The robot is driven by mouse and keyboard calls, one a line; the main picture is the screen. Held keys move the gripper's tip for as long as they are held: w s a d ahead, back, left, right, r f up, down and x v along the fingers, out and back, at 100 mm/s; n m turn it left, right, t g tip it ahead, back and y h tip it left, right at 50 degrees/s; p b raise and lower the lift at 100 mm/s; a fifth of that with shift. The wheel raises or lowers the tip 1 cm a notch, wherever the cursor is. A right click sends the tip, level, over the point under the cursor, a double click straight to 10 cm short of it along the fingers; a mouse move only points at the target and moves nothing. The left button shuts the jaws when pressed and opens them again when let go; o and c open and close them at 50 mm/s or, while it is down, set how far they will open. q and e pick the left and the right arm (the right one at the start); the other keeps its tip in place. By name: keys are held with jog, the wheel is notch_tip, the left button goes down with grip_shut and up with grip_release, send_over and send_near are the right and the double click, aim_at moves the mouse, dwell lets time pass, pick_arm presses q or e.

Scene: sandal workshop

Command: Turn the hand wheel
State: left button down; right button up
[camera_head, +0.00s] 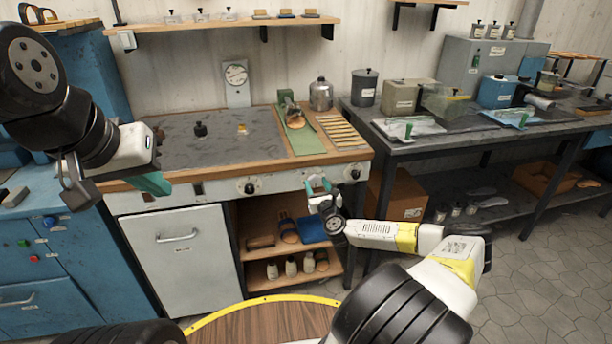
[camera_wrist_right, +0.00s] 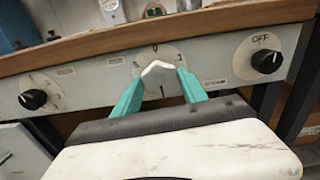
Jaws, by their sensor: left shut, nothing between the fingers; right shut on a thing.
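The hand wheel (camera_wrist_right: 158,73) shows in the right wrist view as a small pale lobed knob. It sits on a round plate marked 0 at the top, on the bench's front panel. My right gripper (camera_wrist_right: 160,84) has its teal fingers on both sides of it and is shut on it. In the head view the right gripper (camera_head: 319,185) is at the panel between two black knobs, and it mostly hides the wheel there. My left gripper (camera_head: 152,184) is shut and empty, held at the left in front of the bench.
Black knobs flank the wheel, a left one (camera_head: 250,187) and a right one (camera_head: 355,174) marked OFF. The bench (camera_head: 215,145) carries a green mat (camera_head: 302,138) and a steel canister (camera_head: 321,94). An open shelf (camera_head: 290,250) with bottles lies below. Grey floor is free at right.

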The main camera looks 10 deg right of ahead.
jog(key=shift+f+m, duration=0.1)
jog(key=shift+m, duration=0.2)
jog(key=o, duration=1.3)
jog(key=shift+o, duration=0.2)
jog(key=s, duration=0.8)
jog(key=shift+d, duration=0.15)
jog(key=shift+w, duration=0.1)
